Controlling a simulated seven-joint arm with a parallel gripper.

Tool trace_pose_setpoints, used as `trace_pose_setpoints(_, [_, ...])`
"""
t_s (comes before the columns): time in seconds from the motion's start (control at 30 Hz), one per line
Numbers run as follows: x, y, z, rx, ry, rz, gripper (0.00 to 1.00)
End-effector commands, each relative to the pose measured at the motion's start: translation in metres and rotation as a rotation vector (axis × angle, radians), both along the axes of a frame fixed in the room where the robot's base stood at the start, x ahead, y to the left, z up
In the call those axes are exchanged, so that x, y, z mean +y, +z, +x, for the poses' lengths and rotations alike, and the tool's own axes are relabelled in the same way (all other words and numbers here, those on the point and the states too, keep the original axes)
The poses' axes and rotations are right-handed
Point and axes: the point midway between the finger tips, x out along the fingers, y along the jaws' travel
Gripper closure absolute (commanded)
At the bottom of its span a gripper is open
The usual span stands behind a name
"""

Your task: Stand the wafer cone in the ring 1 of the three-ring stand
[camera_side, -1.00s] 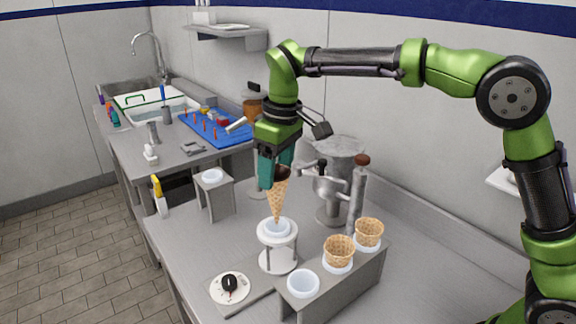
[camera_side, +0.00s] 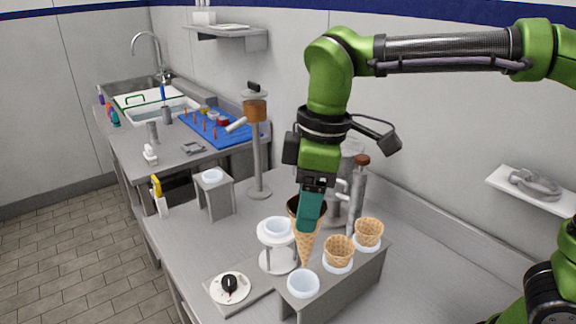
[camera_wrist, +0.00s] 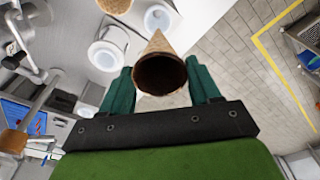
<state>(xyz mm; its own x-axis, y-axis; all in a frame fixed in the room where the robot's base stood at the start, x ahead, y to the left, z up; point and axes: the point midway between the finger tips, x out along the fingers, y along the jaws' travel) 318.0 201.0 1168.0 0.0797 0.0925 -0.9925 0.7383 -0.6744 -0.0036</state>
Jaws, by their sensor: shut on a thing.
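My gripper (camera_side: 310,205) is shut on the wafer cone (camera_side: 305,243). The cone is nearly upright, tip down, its dark mouth up between the teal fingers. In the wrist view the cone (camera_wrist: 160,72) sits between the fingers. The three-ring stand (camera_side: 345,290) is at the front right. Its front ring (camera_side: 303,284) is empty; the other two hold wafer pieces (camera_side: 339,250) (camera_side: 368,232). The cone's tip appears just behind and above the empty ring; its exact height is unclear. The empty ring also shows in the wrist view (camera_wrist: 158,18).
A round white holder (camera_side: 277,232) stands empty just left of the cone. A small dial (camera_side: 230,287) lies at the front left. A grey block with a white ring (camera_side: 212,178) and a tall dispenser (camera_side: 256,140) stand behind. The right counter is clear.

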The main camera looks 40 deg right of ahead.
Motion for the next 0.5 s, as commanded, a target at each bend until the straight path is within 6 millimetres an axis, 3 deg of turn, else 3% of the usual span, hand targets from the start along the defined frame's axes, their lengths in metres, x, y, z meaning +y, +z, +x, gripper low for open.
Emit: trace_pose_setpoints(0.5, [0.0, -0.031, 0.0, 0.001, 0.0, -0.001, 0.5])
